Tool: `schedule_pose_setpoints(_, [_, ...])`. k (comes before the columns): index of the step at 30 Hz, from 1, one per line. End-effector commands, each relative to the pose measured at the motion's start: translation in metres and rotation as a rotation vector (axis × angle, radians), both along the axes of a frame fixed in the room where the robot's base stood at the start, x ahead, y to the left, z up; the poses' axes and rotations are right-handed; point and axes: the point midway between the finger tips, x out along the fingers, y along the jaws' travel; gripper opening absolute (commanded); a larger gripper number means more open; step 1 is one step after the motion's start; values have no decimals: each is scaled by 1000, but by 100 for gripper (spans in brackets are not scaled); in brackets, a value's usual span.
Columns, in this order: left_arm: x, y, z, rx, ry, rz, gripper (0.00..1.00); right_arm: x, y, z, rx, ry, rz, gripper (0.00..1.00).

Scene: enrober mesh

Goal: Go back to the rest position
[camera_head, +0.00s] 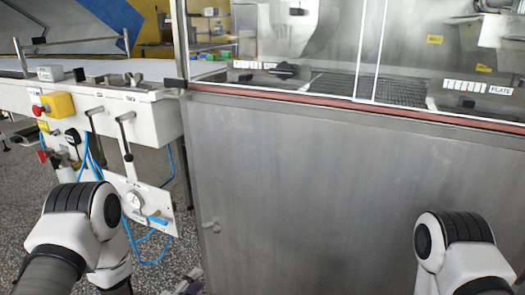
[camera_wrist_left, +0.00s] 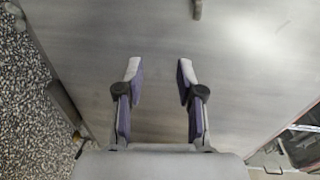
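My left gripper (camera_wrist_left: 160,72) is open in the left wrist view. Its two purple-and-grey fingers stand apart with nothing between them, in front of a grey metal panel. In the head view only a small part of the left gripper (camera_head: 186,283) shows at the bottom edge, beside the lower left of the panel. My left arm is bent at the lower left and my right arm at the lower right of that view. My right gripper is out of the picture.
The enrober's large metal panel (camera_head: 320,200) fills the middle and right, below a glazed section with a mesh (camera_head: 395,90). A white conveyor frame (camera_head: 150,125) with levers, a yellow emergency-stop box (camera_head: 58,105) and blue hoses stands at left. Speckled floor (camera_head: 25,200) shows there.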

Motion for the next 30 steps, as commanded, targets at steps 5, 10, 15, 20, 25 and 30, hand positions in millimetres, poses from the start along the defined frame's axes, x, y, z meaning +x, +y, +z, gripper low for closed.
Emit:
schedule_pose_setpoints(5, [-100,-2,-108,-196,653,205,38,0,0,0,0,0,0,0])
schedule_pose_setpoints(10, [-210,19,-158,-500,1173,711,38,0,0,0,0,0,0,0])
schedule_pose_setpoints(15, [-279,35,-164,-747,1366,1219,38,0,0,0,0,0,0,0])
schedule_pose_setpoints(20, [-307,39,-164,-975,1369,1590,38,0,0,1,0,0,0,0])
schedule_pose_setpoints(25, [-305,39,-92,-965,1370,1571,38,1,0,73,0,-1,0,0])
schedule_pose_setpoints(30, [-305,39,-29,-965,1370,1568,38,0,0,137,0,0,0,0])
